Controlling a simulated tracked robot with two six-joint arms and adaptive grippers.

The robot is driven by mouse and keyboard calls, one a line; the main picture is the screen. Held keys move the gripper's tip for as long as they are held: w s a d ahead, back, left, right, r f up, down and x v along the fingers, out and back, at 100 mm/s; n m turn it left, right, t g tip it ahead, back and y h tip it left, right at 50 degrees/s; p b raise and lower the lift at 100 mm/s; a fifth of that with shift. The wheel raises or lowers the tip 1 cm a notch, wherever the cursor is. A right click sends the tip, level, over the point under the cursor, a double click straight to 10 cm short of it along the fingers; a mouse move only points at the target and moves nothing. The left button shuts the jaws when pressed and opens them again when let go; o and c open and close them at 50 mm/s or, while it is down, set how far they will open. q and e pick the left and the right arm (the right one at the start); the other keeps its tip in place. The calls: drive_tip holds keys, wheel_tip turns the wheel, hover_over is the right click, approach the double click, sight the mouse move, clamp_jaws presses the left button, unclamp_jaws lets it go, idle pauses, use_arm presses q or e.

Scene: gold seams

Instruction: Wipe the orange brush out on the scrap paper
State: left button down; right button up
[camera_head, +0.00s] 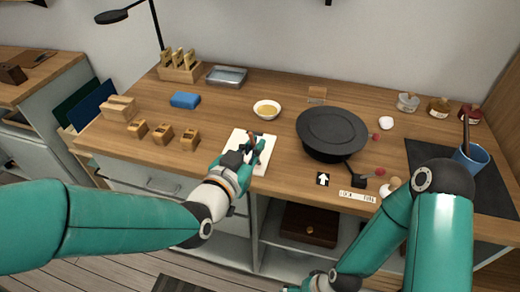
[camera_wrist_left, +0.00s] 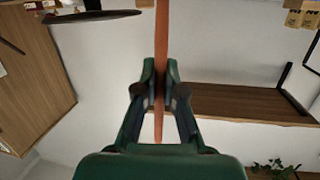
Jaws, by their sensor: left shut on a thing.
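The white scrap paper (camera_head: 236,163) lies near the front edge of the bench. My left gripper (camera_head: 250,147) is over the paper, shut on the orange brush. In the left wrist view the orange handle of the brush (camera_wrist_left: 161,50) runs between the two fingertips (camera_wrist_left: 161,85) and sticks out on both sides of them. In the head view only a small brownish part of the brush shows by the fingers. The bristles are hidden, and I cannot tell whether they touch the paper. My right arm bends down at the lower right, and its gripper is mostly cut off.
A small bowl with golden liquid (camera_head: 267,109) stands behind the paper. A black round turntable (camera_head: 333,131) is to its right. Wooden blocks (camera_head: 162,134) and a blue block (camera_head: 185,100) lie left. A blue cup (camera_head: 471,160) and several jars stand right.

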use_arm(q)
drive_tip(key=w+a+b, duration=0.2)
drive_tip(key=a+b, duration=0.2)
drive_tip(key=a, duration=0.4)
drive_tip(key=shift+w+a, duration=0.35)
idle(0.9)
drive_tip(key=s+d+b, duration=0.1)
drive_tip(key=s+d, duration=0.1)
drive_tip(key=d, duration=0.5)
drive_tip(key=shift+s, duration=0.15)
idle(1.0)
drive_tip(key=shift+d, duration=0.1)
drive_tip(key=shift+s+d, duration=0.3)
drive_tip(key=shift+d, duration=0.6)
drive_tip(key=w+a+b, duration=0.4)
drive_tip(key=a+b, duration=0.1)
drive_tip(key=a, duration=0.1)
idle(0.6)
